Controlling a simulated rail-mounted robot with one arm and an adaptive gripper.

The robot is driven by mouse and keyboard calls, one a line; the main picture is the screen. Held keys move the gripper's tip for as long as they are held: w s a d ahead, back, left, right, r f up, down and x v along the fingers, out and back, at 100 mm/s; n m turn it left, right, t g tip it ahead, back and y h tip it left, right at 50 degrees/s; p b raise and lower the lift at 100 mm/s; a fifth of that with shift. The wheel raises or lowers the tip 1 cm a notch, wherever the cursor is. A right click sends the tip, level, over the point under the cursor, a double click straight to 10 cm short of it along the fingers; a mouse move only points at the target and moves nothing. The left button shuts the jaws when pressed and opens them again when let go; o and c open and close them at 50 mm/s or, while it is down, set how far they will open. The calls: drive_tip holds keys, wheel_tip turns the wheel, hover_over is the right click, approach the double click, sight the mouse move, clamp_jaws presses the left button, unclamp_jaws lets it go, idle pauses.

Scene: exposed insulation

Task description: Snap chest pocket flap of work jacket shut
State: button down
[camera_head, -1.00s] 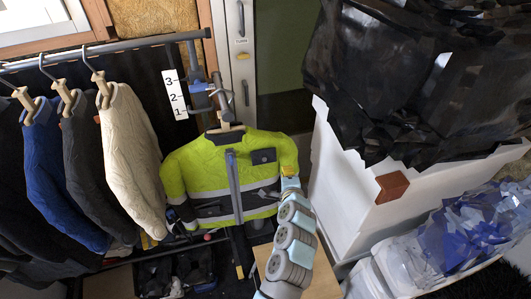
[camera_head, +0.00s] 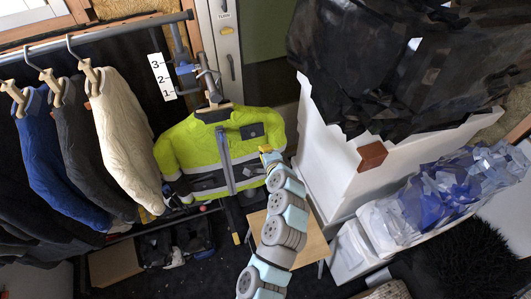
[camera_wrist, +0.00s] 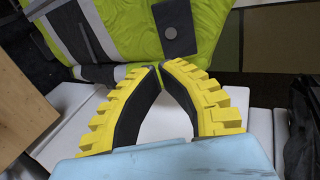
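In the wrist view, the dark pocket patch (camera_wrist: 181,20) bears a small round grey snap (camera_wrist: 169,32). I cannot tell whether the flap is fastened. My gripper (camera_head: 265,150) has yellow toothed fingers and is below the pocket, in front of the jacket's lower right part.
A rail with blue, grey and cream sweaters (camera_head: 122,140) is at left. A white bin (camera_head: 335,160) with black plastic stands right of the jacket. A wooden stool top (camera_head: 300,240) is below. A white container (camera_head: 375,225) with blue plastic is at lower right.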

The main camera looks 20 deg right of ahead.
sight(252, 131)
drive_tip(key=a+p+x, duration=0.1)
drive_tip(key=p+x, duration=0.1)
drive_tip(key=x, duration=0.8)
drive_tip(key=shift+d+f, duration=0.15)
drive_tip(key=shift+d, duration=0.2)
idle(0.3)
drive_tip(key=shift+f+b, duration=0.2)
drive_tip(key=shift+b, duration=0.65)
drive_tip(key=shift+w+d+b, duration=0.1)
drive_tip(key=shift+b, duration=0.4)
